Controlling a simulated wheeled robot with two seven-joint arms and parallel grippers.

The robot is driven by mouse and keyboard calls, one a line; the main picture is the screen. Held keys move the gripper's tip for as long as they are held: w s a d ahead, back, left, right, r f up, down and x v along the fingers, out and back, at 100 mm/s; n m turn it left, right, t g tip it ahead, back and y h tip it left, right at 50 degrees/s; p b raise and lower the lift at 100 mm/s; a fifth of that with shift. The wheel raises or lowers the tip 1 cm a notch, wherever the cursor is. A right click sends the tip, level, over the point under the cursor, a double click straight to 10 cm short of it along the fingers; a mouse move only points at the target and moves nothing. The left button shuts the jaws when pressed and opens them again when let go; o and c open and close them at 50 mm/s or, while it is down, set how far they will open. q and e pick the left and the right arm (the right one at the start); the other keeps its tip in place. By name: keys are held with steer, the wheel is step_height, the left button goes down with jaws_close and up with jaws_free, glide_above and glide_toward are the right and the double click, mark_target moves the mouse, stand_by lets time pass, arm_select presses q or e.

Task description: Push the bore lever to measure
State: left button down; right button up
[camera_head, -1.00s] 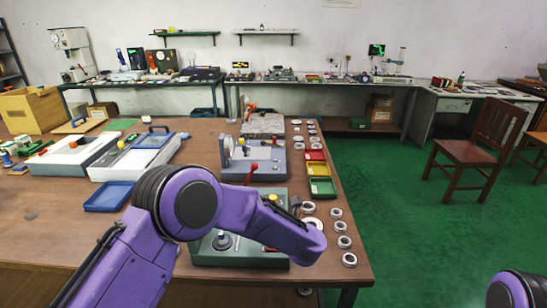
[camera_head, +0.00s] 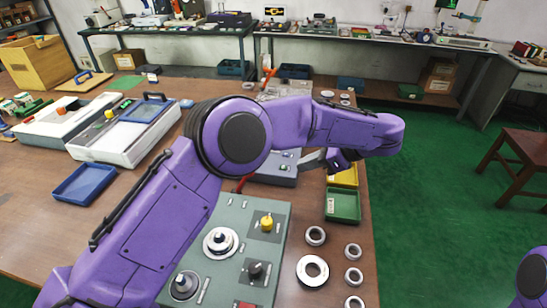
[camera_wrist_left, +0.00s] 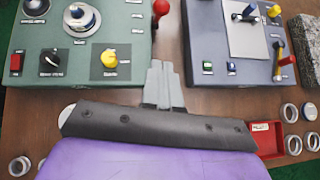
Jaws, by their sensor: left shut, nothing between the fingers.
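The grey-green station (camera_head: 230,215) with a round dial post (camera_head: 220,241), a yellow knob (camera_head: 266,222) and a black knob (camera_head: 255,268) stands below my left arm. A red lever (camera_head: 245,183) shows at its far edge, partly hidden by my arm; its red end also shows in the left wrist view (camera_wrist_left: 160,9). A blue-grey station (camera_wrist_left: 216,45) with several small levers lies behind. My left gripper (camera_head: 306,161) is shut and empty; in the left wrist view its fingertips (camera_wrist_left: 158,66) lie over the gap between both stations, apart from the red lever's end. No lever label is legible.
Yellow (camera_head: 345,176) and green (camera_head: 342,206) trays line the table's right side, and a red tray (camera_wrist_left: 268,140) shows in the left wrist view. Several metal rings (camera_head: 312,270) lie along the right edge. A blue tray (camera_head: 85,183) sits at left.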

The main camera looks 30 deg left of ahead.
arm_select(q)
steer(key=s+a+f+p, duration=0.2)
steer(key=a+f+p, duration=0.3)
steer(key=a, duration=0.6)
steer(key=shift+a+f+p, duration=0.3)
steer(key=shift+f+p, duration=0.05)
arm_select(e)
steer(key=r, duration=0.5)
steer(key=shift+s+r, duration=0.3)
steer(key=shift+r, duration=0.1)
steer(key=shift+f, duration=0.1)
arm_select(q)
steer(key=shift+a+r+h+b, duration=0.3)
steer(key=shift+a+h+b, duration=0.1)
steer(key=shift+a+b, duration=0.1)
arm_select(e)
steer(key=shift+w+a+f, duration=0.15)
steer(key=shift+w+f, duration=0.05)
steer(key=shift+f, duration=0.1)
